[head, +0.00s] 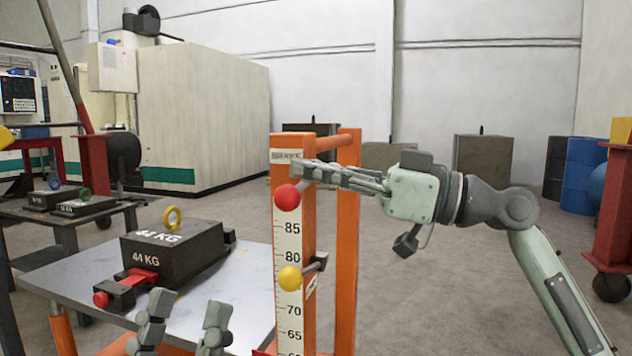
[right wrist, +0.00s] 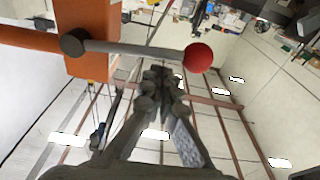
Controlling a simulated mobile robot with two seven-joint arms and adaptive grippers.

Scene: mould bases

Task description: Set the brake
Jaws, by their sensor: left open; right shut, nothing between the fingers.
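The brake lever has a red ball knob (head: 288,197) on a short grey rod, on an orange post (head: 308,230) below a BRAKE label (head: 285,156). My right gripper (head: 298,171) is shut and empty, its fingertips just above the knob and across the post. In the right wrist view the knob (right wrist: 197,58) and grey rod (right wrist: 130,47) cross close to the tips of the shut fingers (right wrist: 160,75). I cannot tell whether they touch. The fingers hide part of the lever mount in the head view. My left gripper (head: 184,312) is open and empty, low in the picture.
A 44 KG block (head: 172,253) with a yellow ring lies on the grey table (head: 72,272) at left. A red knob (head: 101,300) sticks out in front of it. Open floor lies right of the post.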

